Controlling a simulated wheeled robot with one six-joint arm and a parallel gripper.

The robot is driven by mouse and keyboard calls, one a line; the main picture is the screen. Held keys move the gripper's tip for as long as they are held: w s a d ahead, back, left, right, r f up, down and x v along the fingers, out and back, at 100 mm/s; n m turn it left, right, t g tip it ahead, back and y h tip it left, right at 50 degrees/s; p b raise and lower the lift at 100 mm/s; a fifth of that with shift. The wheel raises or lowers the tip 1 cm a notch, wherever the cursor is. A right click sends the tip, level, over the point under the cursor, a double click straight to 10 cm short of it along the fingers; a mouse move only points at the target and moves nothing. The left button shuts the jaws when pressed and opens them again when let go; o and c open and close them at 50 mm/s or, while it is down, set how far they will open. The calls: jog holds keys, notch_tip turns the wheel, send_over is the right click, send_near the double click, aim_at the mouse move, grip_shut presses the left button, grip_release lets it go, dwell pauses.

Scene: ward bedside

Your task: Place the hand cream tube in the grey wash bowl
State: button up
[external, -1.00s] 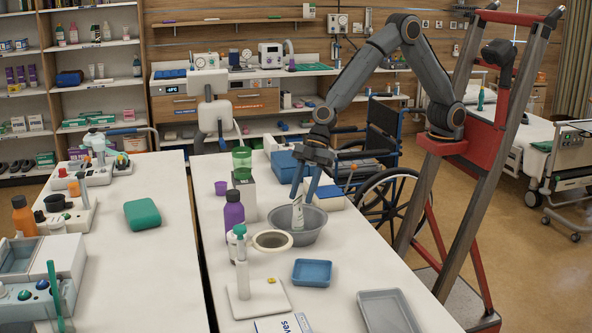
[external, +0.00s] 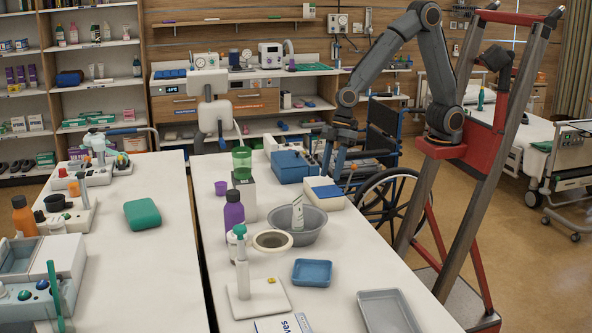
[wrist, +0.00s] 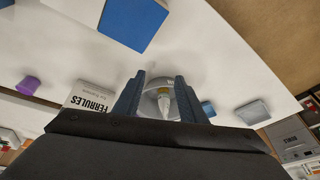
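The hand cream tube (external: 297,212), white with green print, stands tilted inside the grey wash bowl (external: 310,232) on the right-hand table. In the wrist view the tube (wrist: 164,104) shows in the bowl between my fingers in the picture, some distance beyond them. My gripper (external: 332,172) is raised behind and to the right of the bowl, apart from the tube. Its two fingers stand apart with nothing between them, and in the wrist view the gripper (wrist: 158,100) also looks open.
Near the bowl are a purple bottle (external: 234,215), a ring-shaped holder (external: 272,241), a blue box (external: 291,167) and a white-and-blue box (external: 326,192). A small blue tray (external: 312,272) and a grey tray (external: 388,311) lie nearer the front. Bare table surrounds the blue tray.

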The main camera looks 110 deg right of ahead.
jog(key=s+d+f+m+g+h, duration=0.1)
jog(key=s+d+f+m, duration=0.1)
jog(key=s+d, duration=0.3)
jog(key=s+d+f+m+g+h, duration=0.1)
jog(key=s+d, duration=0.4)
jog(key=s, duration=0.9)
jog(key=shift+s+d+f+m+g+h, duration=0.3)
jog(key=shift+f+m, duration=0.45)
jog(key=shift+m, duration=0.25)
